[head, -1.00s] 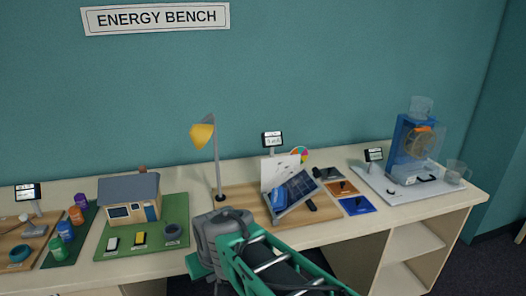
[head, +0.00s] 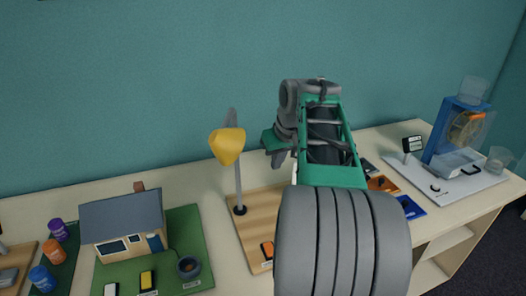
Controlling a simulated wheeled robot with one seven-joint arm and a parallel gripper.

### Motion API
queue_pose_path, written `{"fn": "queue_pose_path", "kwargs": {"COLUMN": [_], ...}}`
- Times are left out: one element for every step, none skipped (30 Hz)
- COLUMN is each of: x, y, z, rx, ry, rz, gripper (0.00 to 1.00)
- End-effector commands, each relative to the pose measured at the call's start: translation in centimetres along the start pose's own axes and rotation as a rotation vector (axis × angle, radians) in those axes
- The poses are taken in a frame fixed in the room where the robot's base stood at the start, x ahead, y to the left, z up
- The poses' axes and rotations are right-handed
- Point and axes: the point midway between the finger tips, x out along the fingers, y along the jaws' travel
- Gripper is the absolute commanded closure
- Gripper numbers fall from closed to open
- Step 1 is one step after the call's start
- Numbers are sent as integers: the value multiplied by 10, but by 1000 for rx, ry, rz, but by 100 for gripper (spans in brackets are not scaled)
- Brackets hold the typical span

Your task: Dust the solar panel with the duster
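My arm rises across the middle of the head view and covers the place on the wooden board (head: 252,226) where the solar panel stood a second ago. The panel is hidden, and I cannot make out a duster. My gripper (head: 279,150) is at the far end of the arm, over the back of the bench, right of the yellow lamp (head: 228,146). Its fingers are mostly hidden, so I cannot tell whether they are open or hold anything. A small orange and black item (head: 267,250) lies on the board, left of my arm.
A model house (head: 123,226) on a green base stands at left, with several coloured jars (head: 54,251) beyond it. At right are an orange tile (head: 382,184), a blue tile (head: 411,208) and a blue-framed fan unit (head: 453,130) on a white tray (head: 460,190). The wall is close behind.

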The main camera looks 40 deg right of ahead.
Motion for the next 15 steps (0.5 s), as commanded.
{"fn": "queue_pose_path", "kwargs": {"x": [0,1,2,4,6,9,11,14,18,21,24,29,32,35,38], "y": [3,4,4,5,6,7,9,10,14,16,18,20,22,24,26], "z": [1,1,2,2,3,5,6,7,9,11,12,14,16,17,18], "rx": [2,2,2,2,2,2,3,3,4,4,4,3,2,2,2], "ry": [0,0,-1,-1,-1,-1,-1,-2,-2,-2,-3,-3,-3,-2,-2], "rz": [2,2,2,2,2,2,2,2,2,2,2,2,1,1,2], "gripper": [100,100,100,100,100,100,100,100,100,100,100,100,100,100,100]}}
